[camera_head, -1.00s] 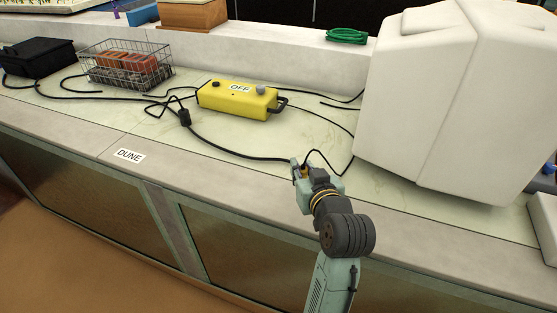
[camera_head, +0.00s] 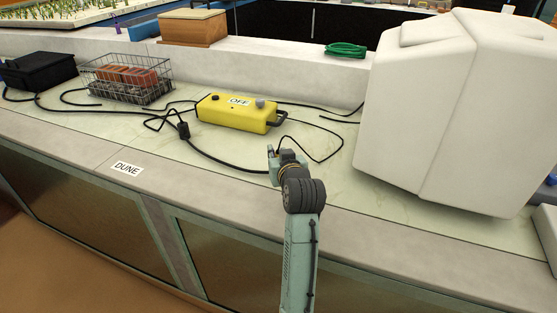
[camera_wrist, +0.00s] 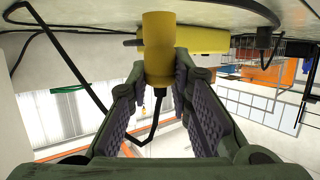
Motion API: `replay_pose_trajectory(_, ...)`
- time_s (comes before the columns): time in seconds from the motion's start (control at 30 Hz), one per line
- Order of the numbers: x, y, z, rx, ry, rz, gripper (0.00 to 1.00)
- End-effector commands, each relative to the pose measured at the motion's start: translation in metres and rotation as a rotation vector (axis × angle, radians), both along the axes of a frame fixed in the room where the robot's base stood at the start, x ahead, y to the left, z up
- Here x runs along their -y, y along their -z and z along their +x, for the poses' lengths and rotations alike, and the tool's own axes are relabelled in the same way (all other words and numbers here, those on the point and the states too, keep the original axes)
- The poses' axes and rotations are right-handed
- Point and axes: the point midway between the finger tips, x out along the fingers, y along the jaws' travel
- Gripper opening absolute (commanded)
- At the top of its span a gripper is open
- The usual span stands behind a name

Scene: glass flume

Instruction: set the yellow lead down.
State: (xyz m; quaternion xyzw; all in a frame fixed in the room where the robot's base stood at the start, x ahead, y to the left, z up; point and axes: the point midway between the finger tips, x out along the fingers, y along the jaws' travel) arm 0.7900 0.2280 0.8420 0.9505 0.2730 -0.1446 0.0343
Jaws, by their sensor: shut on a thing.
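My gripper (camera_head: 284,157) is over the front part of the pale counter, in front of the yellow box marked OFF (camera_head: 236,114). In the wrist view my gripper (camera_wrist: 158,88) is shut on the yellow end of the yellow lead (camera_wrist: 158,45), which sits between the fingertips. A thin black cable loops on the right of my gripper toward the box in the head view; it hangs below the yellow end in the wrist view. The fingers hide part of the held end, and I cannot tell whether it touches the counter.
A thick black cable with a dark block (camera_head: 183,130) runs along the counter to my gripper's left. A large white block (camera_head: 455,115) stands on the right. A wire basket (camera_head: 128,80) and black case (camera_head: 40,72) are at the left.

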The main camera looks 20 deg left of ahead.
Motion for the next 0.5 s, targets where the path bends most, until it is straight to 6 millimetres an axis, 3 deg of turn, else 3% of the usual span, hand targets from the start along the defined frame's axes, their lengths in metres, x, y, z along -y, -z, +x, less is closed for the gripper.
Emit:
replay_pose_trajectory(0.17,0.001,0.024,-0.001,-0.005,0.001,-0.001,0.00)
replay_pose_trajectory(0.5,0.001,0.027,0.000,-0.001,0.000,0.000,0.00)
